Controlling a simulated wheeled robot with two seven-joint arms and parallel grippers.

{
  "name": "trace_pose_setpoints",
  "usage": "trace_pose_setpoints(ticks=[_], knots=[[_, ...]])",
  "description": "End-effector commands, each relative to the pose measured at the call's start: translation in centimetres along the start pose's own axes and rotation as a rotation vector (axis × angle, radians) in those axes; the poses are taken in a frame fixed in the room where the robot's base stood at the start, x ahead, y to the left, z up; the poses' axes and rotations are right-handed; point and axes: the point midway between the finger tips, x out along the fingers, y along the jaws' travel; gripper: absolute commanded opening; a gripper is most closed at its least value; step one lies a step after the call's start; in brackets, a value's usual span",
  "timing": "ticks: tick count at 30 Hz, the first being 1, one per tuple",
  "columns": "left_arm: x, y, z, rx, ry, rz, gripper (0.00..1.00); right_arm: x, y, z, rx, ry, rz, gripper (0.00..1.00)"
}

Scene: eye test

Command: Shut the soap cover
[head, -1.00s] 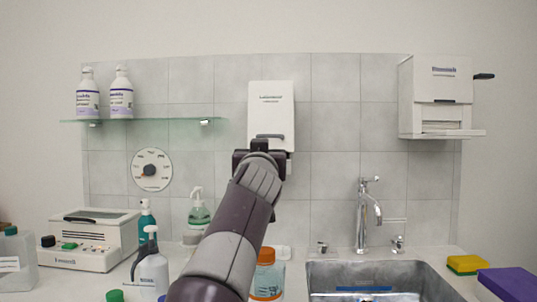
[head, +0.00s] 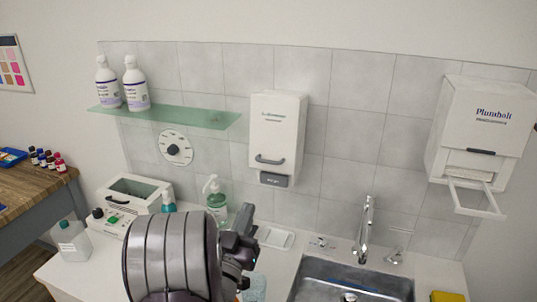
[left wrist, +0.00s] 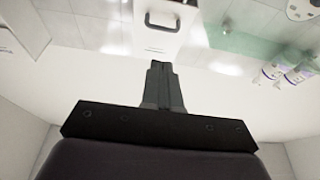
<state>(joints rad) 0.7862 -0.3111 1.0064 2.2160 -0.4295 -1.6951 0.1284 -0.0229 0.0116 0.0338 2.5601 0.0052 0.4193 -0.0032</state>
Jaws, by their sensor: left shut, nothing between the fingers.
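The white soap dispenser (head: 281,125) hangs on the tiled wall, with a grey handle (head: 268,160) low on its front cover. The cover looks flush with the body, and I see no clear gap. A dark grey part (head: 274,180) shows just below it. My left gripper (head: 246,218) is below and a little left of the dispenser, apart from it. In the left wrist view, the gripper (left wrist: 160,66) is shut and empty, its fingers pointing toward the dispenser (left wrist: 158,30), which appears upside down. My right gripper is not in view.
The glass shelf (head: 180,117) holds two white bottles. The sink (head: 350,281) with its tap (head: 364,230) is to the right. A white wall box (head: 486,120) has a frame (head: 474,196) projecting below.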

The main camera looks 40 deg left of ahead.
Motion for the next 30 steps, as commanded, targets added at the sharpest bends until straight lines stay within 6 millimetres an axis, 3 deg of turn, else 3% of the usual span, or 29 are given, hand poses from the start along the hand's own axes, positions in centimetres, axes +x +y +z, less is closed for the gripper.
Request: trace_pose_setpoints(ticks=[5, 18, 24, 30], knots=[[1.1, 0.2, -1.6, 0.037, 0.068, 0.010, 0.00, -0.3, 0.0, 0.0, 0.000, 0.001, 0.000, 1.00], [10.3, 0.3, -2.4, 0.034, 0.065, 0.010, 0.00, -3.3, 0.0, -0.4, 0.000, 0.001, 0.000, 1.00], [12.4, 0.2, -0.2, 0.033, 0.063, 0.009, 0.00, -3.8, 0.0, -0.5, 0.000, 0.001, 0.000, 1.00], [13.2, 0.2, 0.6, 0.034, 0.065, 0.009, 0.00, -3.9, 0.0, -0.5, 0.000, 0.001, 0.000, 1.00]])
